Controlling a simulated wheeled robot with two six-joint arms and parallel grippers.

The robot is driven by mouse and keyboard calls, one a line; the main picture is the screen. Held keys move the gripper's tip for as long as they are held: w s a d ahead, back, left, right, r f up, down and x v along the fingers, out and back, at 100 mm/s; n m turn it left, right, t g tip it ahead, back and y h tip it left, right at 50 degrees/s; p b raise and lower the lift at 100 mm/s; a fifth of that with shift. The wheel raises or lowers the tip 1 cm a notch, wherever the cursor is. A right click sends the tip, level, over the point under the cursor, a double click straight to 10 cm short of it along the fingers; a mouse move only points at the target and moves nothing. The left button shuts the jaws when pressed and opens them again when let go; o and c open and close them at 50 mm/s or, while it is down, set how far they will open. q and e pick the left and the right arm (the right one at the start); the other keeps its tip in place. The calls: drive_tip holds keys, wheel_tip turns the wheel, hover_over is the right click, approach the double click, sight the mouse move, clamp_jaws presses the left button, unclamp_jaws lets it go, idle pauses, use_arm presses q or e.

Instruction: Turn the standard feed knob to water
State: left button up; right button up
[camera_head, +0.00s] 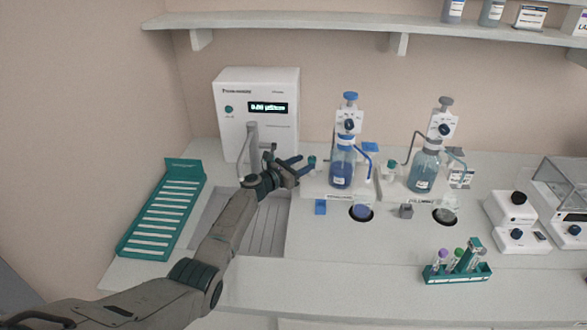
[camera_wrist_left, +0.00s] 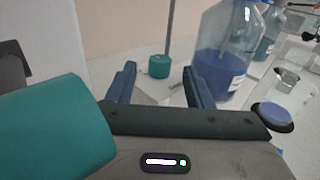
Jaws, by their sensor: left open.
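Two bottles with white valve plates stand on the bench in the head view. The left bottle (camera_head: 342,170) holds blue liquid and has a dark round knob (camera_head: 349,124) on its plate. The right bottle (camera_head: 423,171) has a similar dark knob (camera_head: 445,129). I cannot read which one is the standard feed. My left gripper (camera_head: 301,165) is open and empty, left of the blue bottle and well below its knob. In the left wrist view, a small teal cylinder (camera_wrist_left: 159,67) shows between and beyond the open fingers (camera_wrist_left: 159,82), with the blue bottle (camera_wrist_left: 222,55) beside the right finger.
A white meter (camera_head: 259,100) with a lit display stands behind my gripper. A teal slotted rack (camera_head: 166,205) lies left, a sink (camera_head: 262,228) beneath my arm. A teal tube rack (camera_head: 457,271) sits at front right. A shelf (camera_head: 330,24) runs above.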

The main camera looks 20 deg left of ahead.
use_arm(q)
drive_tip(key=shift+v, duration=2.5)
